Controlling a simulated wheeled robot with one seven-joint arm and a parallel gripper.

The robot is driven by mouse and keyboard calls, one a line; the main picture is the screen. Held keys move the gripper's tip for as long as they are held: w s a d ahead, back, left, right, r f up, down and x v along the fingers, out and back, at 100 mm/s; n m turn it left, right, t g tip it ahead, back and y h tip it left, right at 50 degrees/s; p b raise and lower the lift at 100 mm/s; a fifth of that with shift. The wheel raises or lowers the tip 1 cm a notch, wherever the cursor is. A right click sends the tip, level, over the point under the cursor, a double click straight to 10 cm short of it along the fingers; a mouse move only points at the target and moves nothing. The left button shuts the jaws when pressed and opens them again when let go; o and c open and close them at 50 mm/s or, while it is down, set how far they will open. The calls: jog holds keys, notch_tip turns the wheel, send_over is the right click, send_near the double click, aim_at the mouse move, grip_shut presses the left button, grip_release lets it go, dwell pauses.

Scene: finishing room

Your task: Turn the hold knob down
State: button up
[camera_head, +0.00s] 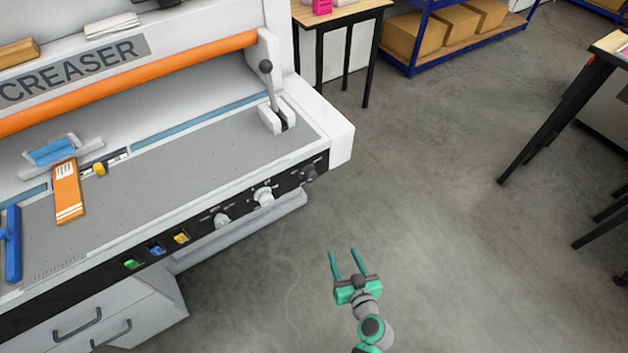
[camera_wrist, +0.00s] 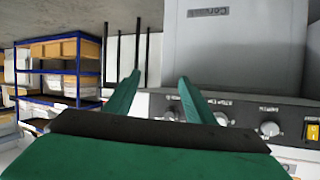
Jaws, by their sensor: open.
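The creaser's front panel (camera_head: 205,224) carries a row of knobs: a pale left knob (camera_head: 222,220), a pale middle knob (camera_head: 264,197) and a dark right knob (camera_head: 309,172). Their labels are too small to read, so I cannot tell which is the hold knob. My gripper (camera_head: 342,250) is open and empty, in front of the panel and apart from it, over the floor. The wrist view appears upside down; the gripper's fingers (camera_wrist: 159,77) show there with pale knobs (camera_wrist: 221,118) (camera_wrist: 269,128) to their right.
Green (camera_head: 132,264), blue (camera_head: 157,250) and yellow (camera_head: 181,238) buttons sit left of the knobs. A lever (camera_head: 270,88) rises at the machine's right end. A rounded bar (camera_head: 240,229) runs below the panel. The floor (camera_head: 430,210) to the right is clear.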

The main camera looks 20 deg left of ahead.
jog(key=w+a+r+n+y, duration=0.2)
jog(key=w+a+r+y, duration=0.15)
jog(key=w+r, duration=0.2)
jog(key=n+y, duration=0.3)
jog(key=y, duration=0.1)
send_near(313, 178)
jog(key=shift+g+h, duration=0.25)
jog(key=shift+g, duration=0.05)
jog(key=x, duration=0.9)
jog(key=shift+r, duration=0.25)
jog(key=c, duration=1)
